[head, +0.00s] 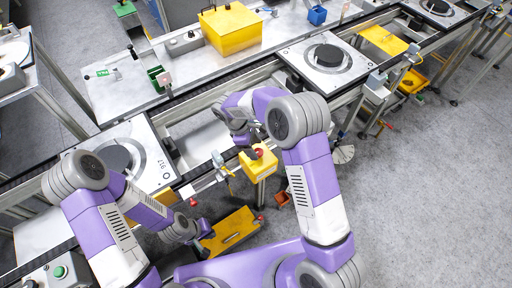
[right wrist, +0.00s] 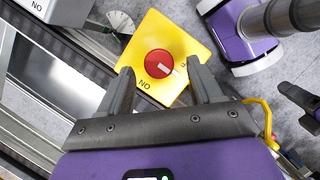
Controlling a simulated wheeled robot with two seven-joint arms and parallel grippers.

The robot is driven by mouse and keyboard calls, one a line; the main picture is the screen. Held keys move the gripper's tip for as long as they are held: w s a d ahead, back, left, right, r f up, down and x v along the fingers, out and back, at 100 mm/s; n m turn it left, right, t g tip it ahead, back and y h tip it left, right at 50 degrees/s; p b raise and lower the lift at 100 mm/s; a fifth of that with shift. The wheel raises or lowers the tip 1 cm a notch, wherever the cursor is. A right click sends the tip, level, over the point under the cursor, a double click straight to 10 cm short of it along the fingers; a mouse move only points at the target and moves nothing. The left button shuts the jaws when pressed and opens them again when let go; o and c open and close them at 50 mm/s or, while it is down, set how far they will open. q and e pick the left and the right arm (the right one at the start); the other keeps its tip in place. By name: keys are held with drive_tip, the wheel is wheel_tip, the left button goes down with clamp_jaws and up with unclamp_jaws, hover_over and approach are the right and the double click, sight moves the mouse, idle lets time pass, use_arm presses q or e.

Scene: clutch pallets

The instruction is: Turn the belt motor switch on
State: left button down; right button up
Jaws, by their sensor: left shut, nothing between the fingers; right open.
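The belt motor switch is a yellow box (head: 260,167) with a red round knob (head: 258,153), standing beside the conveyor. In the right wrist view the yellow plate (right wrist: 150,35) carries the red knob (right wrist: 158,63), whose white mark points to the lower right. Letters reading ON upside down show below the knob; another label at its right is partly hidden by a finger. My right gripper (right wrist: 163,82) is open, its fingertips at either side of the knob's near edge; contact cannot be told. My left gripper (head: 205,228) is shut and empty, low at the left.
The conveyor carries pallets with dark clutch discs (head: 328,56). A yellow panel (head: 232,235) lies low near my left gripper. The grey floor at the right is clear.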

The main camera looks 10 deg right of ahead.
drive_tip(key=shift+x, duration=1.05)
drive_tip(key=shift+c, duration=0.3)
drive_tip(key=c, duration=1)
